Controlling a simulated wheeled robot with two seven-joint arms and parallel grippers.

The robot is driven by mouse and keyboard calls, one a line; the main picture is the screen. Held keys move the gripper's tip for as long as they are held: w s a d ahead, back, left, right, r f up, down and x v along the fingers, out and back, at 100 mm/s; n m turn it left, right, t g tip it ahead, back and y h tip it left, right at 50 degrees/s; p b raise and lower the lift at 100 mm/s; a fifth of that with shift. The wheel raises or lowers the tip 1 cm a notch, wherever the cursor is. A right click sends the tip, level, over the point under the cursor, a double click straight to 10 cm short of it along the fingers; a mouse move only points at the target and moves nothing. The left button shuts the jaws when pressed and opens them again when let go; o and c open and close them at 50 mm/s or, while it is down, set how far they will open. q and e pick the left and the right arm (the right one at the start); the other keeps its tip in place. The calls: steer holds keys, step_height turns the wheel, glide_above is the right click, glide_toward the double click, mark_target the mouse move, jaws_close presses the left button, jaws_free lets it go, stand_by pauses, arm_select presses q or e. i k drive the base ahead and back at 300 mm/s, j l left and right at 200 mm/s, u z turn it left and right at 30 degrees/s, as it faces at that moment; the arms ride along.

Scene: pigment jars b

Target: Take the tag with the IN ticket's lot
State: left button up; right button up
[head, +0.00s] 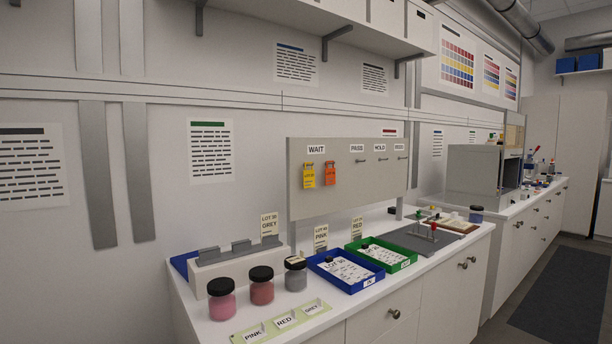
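A yellow tag (309,175) and an orange tag (330,173) hang side by side under the WAIT label on the grey board (350,200). Their lettering is too small to read. A blue tray (346,289) on the counter holds a white ticket (345,270) headed LOT; its number is not clear. A green tray (405,268) beside it holds another printed ticket (381,255). The small labels on the tray fronts are not legible. Neither gripper shows in the head view.
Pink (222,300), red (262,286) and grey (295,275) jars stand at the counter front, behind a strip (283,321) labelled PINK, RED, GREY. Lot cards (269,225) stand behind. PASS, HOLD and a further hook look empty. A grey plate (405,239) lies right of the trays.

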mark_target(330, 173)
steer(key=i+l+u, duration=0.2)
steer(key=l+u, duration=0.25)
steer(key=l, duration=0.3)
steer(key=l+u, duration=0.45)
steer(key=l, duration=0.3)
steer(key=l+u, duration=0.45)
steer(key=l, duration=0.4)
